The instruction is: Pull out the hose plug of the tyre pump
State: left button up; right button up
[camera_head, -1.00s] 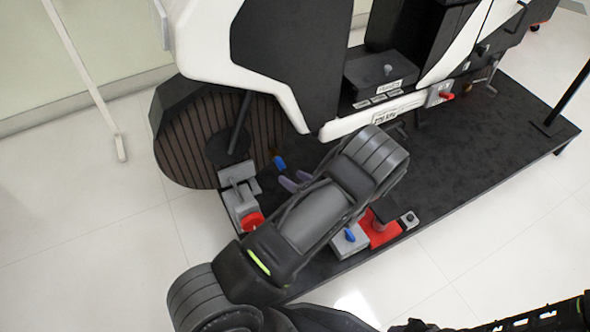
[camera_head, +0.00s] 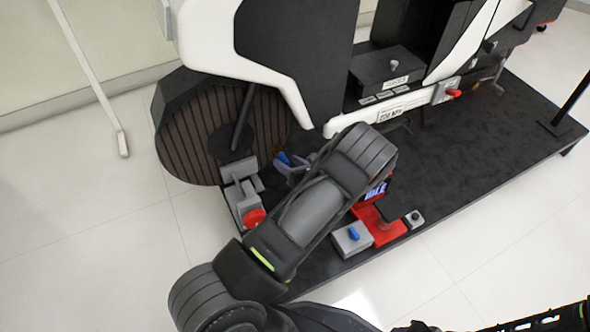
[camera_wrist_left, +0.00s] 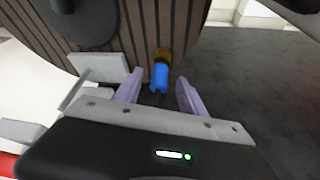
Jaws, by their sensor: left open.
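A small blue plug (camera_head: 282,158) sits by the wheel at the left end of the black platform. In the left wrist view the blue plug (camera_wrist_left: 160,77) points toward me, with a brass-coloured fitting (camera_wrist_left: 162,54) behind it. My left gripper (camera_head: 291,165) is at the plug, partly hidden by its own arm. In the left wrist view its purple fingers (camera_wrist_left: 158,84) are open, one on each side of the plug's near end, with gaps showing. A red unit with a lit display (camera_head: 376,192), possibly the pump, is partly behind my left arm. My right gripper is out of view.
A grey clamp with a red knob (camera_head: 254,217) stands left of my arm. A grey box with a blue knob (camera_head: 353,234) is at the platform's front edge. The ribbed wheel (camera_head: 190,135) and white body panel (camera_head: 200,40) rise behind. The platform's right part (camera_head: 480,140) is mostly clear.

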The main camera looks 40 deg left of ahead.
pick_arm(q)
jog(key=shift+x, duration=0.9)
jog(key=shift+c, duration=0.3)
grip_shut()
jog(key=shift+d, duration=0.15)
jog(key=shift+s+d+f+p, duration=0.1)
jog(key=shift+s+d, duration=0.25)
jog(key=shift+d, duration=0.35)
jog(key=shift+s+d+f+p, duration=0.1)
jog(key=shift+s+d, duration=0.3)
jog(key=shift+d, duration=0.3)
jog(key=shift+s+d+f+p, duration=0.1)
jog(key=shift+s+d, duration=0.25)
jog(key=shift+d, duration=0.35)
jog(key=shift+d, duration=0.1)
jog(key=shift+s+d+f+p, duration=0.1)
jog(key=shift+s+d, duration=0.3)
jog(key=shift+d, duration=0.3)
jog(key=shift+s+d+f+p, duration=0.15)
jog(key=shift+s+d, duration=0.25)
jog(key=shift+d, duration=0.3)
jog(key=shift+s+d+f+p, duration=0.1)
jog(key=shift+s+d, duration=0.25)
jog(key=shift+d, duration=0.35)
